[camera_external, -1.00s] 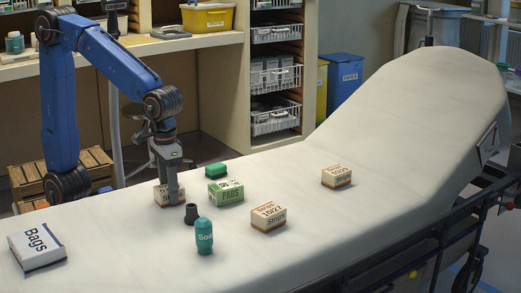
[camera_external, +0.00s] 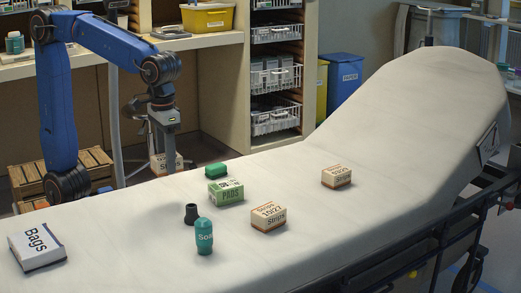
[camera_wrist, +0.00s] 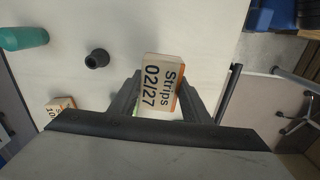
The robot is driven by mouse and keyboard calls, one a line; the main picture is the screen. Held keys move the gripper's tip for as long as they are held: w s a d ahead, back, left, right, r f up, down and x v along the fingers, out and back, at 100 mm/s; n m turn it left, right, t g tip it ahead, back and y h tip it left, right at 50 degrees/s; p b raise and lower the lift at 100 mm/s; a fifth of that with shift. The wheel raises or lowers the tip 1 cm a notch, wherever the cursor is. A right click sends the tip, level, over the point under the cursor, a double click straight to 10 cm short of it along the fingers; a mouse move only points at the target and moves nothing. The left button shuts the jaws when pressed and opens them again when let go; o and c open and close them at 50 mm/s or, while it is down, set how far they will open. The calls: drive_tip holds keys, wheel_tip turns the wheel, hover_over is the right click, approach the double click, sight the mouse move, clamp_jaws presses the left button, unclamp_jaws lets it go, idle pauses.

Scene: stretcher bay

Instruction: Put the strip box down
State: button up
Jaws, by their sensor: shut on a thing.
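My gripper (camera_external: 166,148) is shut on a strip box (camera_external: 161,166). It holds the box in the air near the stretcher's far left edge. In the wrist view the box (camera_wrist: 160,87) sits between the two fingers and reads "Strips 02/27", with an orange side showing. Two similar strip boxes stand apart on the stretcher (camera_external: 120,225). One (camera_external: 269,219), marked 10/27, is right of the green-and-white pads box (camera_external: 225,191). The other (camera_external: 337,177) is farther right, by the raised backrest.
A teal Soap bottle (camera_external: 204,237), a small black cone-shaped piece (camera_external: 191,214) and a green block (camera_external: 215,170) stand around the pads box. A Bags box (camera_external: 37,246) lies at the near left. The sheet between the Bags box and the bottle is clear.

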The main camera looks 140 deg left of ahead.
drive_tip(key=shift+r, duration=0.3)
drive_tip(key=shift+w+a, duration=0.15)
drive_tip(key=shift+a, duration=0.25)
drive_tip(key=w+a+r, duration=0.2)
drive_tip(key=w+a, duration=0.1)
drive_tip(key=a, duration=0.7)
hover_over(302, 154)
wheel_tip(302, 154, down, 2)
drive_tip(key=shift+n, duration=0.3)
drive_tip(key=shift+f, duration=4.85)
drive_tip(key=shift+f, duration=0.2)
